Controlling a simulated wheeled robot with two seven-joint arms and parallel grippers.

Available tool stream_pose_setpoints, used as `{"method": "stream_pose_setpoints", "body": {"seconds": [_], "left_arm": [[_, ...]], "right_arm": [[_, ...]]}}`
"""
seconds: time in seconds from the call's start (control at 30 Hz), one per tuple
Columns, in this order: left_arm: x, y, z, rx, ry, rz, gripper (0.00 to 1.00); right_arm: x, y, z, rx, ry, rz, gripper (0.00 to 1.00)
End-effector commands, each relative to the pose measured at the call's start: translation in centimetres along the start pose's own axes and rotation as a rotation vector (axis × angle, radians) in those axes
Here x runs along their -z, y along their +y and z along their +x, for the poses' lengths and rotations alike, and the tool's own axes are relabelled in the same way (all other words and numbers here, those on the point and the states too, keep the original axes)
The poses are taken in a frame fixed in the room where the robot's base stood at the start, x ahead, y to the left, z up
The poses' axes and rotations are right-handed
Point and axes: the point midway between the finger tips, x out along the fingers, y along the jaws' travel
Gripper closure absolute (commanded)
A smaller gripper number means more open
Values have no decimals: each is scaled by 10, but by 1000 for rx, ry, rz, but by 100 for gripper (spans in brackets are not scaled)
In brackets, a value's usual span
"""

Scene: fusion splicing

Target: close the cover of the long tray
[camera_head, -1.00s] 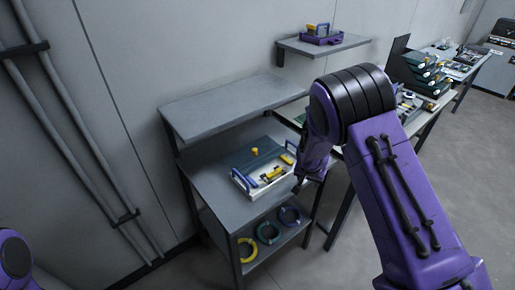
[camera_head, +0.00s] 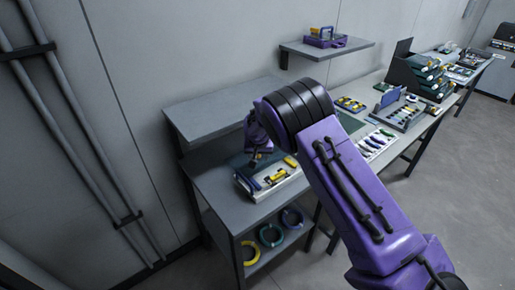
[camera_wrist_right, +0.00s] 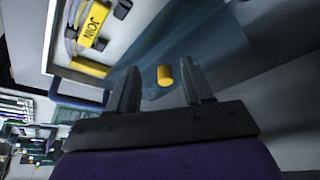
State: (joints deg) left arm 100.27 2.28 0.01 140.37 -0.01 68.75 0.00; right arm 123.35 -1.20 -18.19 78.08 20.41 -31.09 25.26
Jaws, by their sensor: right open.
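The long tray (camera_head: 262,195) is a white box on the grey workbench, holding yellow and dark items. Its dark teal cover (camera_head: 238,161) lies at the back side and leaves the front contents uncovered; my arm partly hides it. In the right wrist view the cover (camera_wrist_right: 205,42) shows as a bluish sheet with a yellow knob (camera_wrist_right: 165,75). My right gripper (camera_wrist_right: 162,88) is open, and the knob appears between its fingers; I cannot tell whether they touch it. In the head view the right gripper (camera_head: 254,159) is over the cover. My left gripper is not in view.
A raised grey shelf (camera_head: 215,105) stands behind the tray. Yellow, green and blue rings lie on the lower shelf (camera_head: 250,262). A table to the right carries a white tray (camera_head: 372,143) of tools and a grey organiser (camera_head: 400,115).

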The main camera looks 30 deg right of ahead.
Motion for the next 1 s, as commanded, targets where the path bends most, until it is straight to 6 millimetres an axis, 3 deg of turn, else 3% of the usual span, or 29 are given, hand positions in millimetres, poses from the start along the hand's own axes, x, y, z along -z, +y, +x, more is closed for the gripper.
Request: {"method": "stream_pose_setpoints", "body": {"seconds": [0.1,0.27,0.43,0.73,0.77,0.9,1.0], "left_arm": [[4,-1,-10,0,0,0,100],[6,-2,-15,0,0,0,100],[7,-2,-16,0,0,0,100],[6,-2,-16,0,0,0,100],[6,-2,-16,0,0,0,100],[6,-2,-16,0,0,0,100],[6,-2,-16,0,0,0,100]], "right_arm": [[24,0,8,-1,0,0,50],[46,0,18,-1,1,0,50],[44,0,43,-2,-1,-1,50],[44,0,49,-1,0,0,50],[44,0,49,-1,1,0,53],[44,0,48,-1,1,0,98],[44,0,48,-1,1,0,100]]}}
